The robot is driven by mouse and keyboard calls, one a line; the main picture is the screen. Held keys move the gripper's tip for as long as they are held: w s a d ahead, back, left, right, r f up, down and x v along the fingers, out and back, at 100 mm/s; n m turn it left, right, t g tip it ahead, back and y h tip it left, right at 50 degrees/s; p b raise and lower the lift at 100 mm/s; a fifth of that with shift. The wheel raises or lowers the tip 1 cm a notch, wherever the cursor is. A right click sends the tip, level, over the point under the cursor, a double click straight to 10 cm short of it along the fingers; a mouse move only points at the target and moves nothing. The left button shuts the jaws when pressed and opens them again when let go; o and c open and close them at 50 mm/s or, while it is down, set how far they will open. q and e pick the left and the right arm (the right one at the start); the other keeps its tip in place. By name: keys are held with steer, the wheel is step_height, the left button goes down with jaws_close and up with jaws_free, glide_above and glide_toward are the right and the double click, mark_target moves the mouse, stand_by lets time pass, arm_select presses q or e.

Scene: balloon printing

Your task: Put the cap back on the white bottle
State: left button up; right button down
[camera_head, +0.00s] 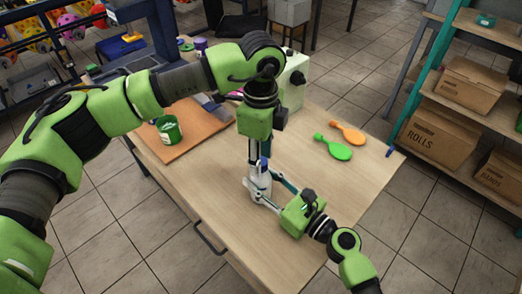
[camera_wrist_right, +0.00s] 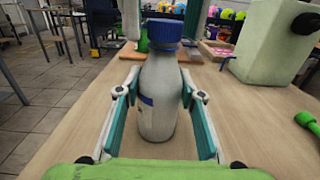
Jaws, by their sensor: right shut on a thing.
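The white bottle (camera_wrist_right: 160,95) stands upright on the wooden table between the fingers of my right gripper (camera_wrist_right: 160,112), which is shut on its body. The blue cap (camera_wrist_right: 164,32) sits on the bottle's neck and looks level; I cannot tell how tightly it is seated. My left gripper (camera_head: 259,158) points down from above at the bottle's top. Its fingers stand on either side of the cap in the right wrist view, with a small gap showing, so it looks open. In the head view the bottle and cap are largely hidden by the grippers.
A pale green box-shaped machine (camera_head: 292,82) stands behind the grippers. A green pot (camera_head: 168,129) is on a brown board (camera_head: 190,143) at the left. The front of the table is clear.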

arm_select(q)
jaws_close()
